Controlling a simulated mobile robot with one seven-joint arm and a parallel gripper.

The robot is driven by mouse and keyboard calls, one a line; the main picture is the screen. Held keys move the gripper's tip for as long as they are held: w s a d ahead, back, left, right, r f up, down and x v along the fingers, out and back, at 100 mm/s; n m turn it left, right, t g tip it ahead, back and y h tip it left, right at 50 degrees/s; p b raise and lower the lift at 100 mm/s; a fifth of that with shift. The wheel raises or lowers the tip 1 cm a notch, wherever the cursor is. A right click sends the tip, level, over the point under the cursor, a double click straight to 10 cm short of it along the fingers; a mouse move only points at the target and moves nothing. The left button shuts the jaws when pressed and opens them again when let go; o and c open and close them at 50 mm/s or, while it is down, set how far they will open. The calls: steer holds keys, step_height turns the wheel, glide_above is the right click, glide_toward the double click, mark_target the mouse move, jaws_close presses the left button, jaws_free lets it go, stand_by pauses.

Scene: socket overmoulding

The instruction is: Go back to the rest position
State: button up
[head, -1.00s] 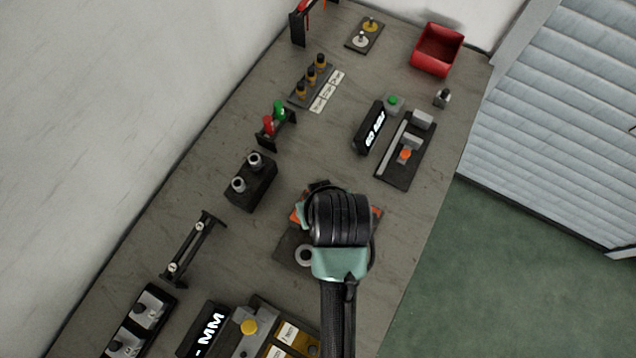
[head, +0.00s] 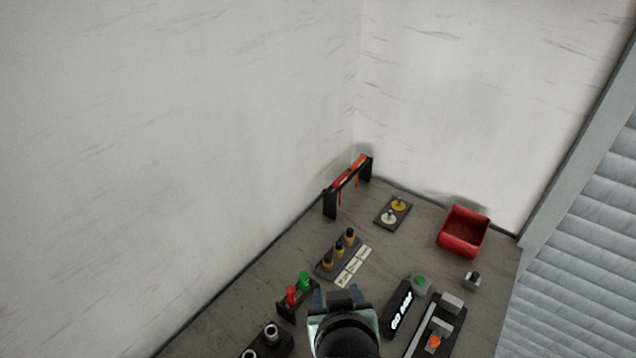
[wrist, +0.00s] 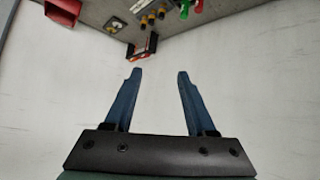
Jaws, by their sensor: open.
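My gripper (wrist: 157,75) shows in the wrist view with its two blue fingers spread apart and nothing between them. It points toward the pale wall, with the bench at the top of that picture. In the head view my gripper (head: 335,298) is at the bottom middle, over the bench (head: 240,310), just right of the red and green pieces. Its fingertips are partly hidden there by my wrist.
A red bin (head: 463,232) stands at the bench's far right corner. A black rack (head: 347,188) with red and orange tools stands at the back. A GO/NO-GO style display block (head: 398,308) and a slide fixture (head: 436,325) lie right of my gripper. Walls close off the back and left.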

steer(key=w+a+r+t+b, duration=0.15)
steer(key=r+t, duration=0.35)
steer(key=r, duration=0.8)
steer(key=w+r+t+b, duration=0.1)
steer(key=w+r+t, duration=0.3)
steer(key=r, duration=0.9)
steer(key=s+r+t+b, duration=0.1)
steer(key=s+r+t, duration=0.3)
steer(key=r, duration=0.5)
steer(key=s+a+r+m+t, duration=0.1)
steer(key=s+r+t, duration=0.3)
steer(key=s+r, duration=0.3)
step_height(320, 180, up, 3)
steer(key=shift+s+a+b, duration=0.25)
steer(key=shift+b, duration=0.1)
steer(key=shift+r, duration=0.1)
steer(key=shift+c, duration=0.5)
steer(key=shift+s, duration=0.15)
